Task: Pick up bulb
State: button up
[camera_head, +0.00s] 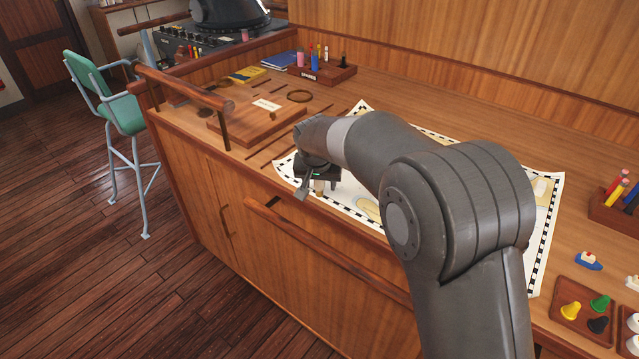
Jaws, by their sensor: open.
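My gripper (311,190) is low over the left end of a paper chart (361,116) on the wooden counter, near the front edge. It is open, though my arm and wrist hide much of it. A small tan shape (319,187) shows just below the gripper. I cannot tell whether it is a bulb or a printed patch of the chart. No bulb can be made out for certain in this view. A wooden rack marked SPARES (318,75) stands at the back of the counter and holds several small coloured pieces, too small to name surely.
A wooden board (258,125) lies left of the chart, with a dark ring (299,96) behind it. A wooden rail (330,250) runs along the counter front. A tray of coloured pieces (583,312) and a toy boat (588,261) are at right. A green chair (115,110) stands left.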

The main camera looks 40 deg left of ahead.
jog(key=shift+c, duration=0.4)
jog(key=c, duration=1)
jog(key=shift+o, duration=0.2)
jog(key=shift+r, duration=0.1)
